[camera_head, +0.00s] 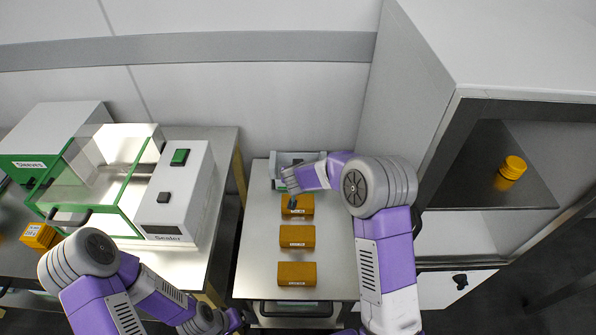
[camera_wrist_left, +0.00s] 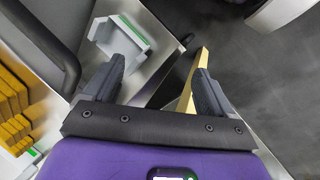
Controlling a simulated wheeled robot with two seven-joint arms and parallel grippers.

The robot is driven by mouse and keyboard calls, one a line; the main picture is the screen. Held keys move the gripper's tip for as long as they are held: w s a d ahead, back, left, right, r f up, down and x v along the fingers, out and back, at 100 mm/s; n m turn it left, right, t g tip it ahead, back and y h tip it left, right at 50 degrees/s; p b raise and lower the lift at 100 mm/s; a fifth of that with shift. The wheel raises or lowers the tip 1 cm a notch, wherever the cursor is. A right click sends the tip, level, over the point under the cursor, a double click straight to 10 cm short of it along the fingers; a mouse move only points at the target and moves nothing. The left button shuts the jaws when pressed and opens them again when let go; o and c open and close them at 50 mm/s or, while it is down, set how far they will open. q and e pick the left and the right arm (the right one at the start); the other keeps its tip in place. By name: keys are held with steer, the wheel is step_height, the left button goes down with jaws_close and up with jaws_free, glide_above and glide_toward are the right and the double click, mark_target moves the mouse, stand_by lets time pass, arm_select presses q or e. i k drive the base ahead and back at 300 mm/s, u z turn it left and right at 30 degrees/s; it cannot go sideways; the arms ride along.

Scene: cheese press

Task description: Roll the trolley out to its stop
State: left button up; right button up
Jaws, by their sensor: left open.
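A narrow steel-topped stand (camera_head: 258,240) in the middle of the head view has a grey bar (camera_head: 297,309) across its near end. It may be the trolley; no label shows. My left gripper (camera_wrist_left: 160,88) is open in the left wrist view, above a steel surface edge and a tan strip (camera_wrist_left: 190,82), with nothing held between its fingers. In the head view my left arm runs down to the bottom edge, and its fingers are hidden. My right gripper (camera_head: 287,188) is over the far end of the stand, beside the farthest orange block (camera_head: 297,207). Its jaw opening is unclear.
Two more orange blocks, a middle one (camera_head: 297,237) and a near one (camera_head: 297,273), lie on the stand. A sealer (camera_head: 175,195) stands on the left bench. A grey cabinet (camera_head: 480,45) stands right, with an orange jar (camera_head: 511,168) inside. A dark floor gap separates bench and stand.

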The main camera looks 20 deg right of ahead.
mark_target(333, 253)
steer(key=k, duration=1)
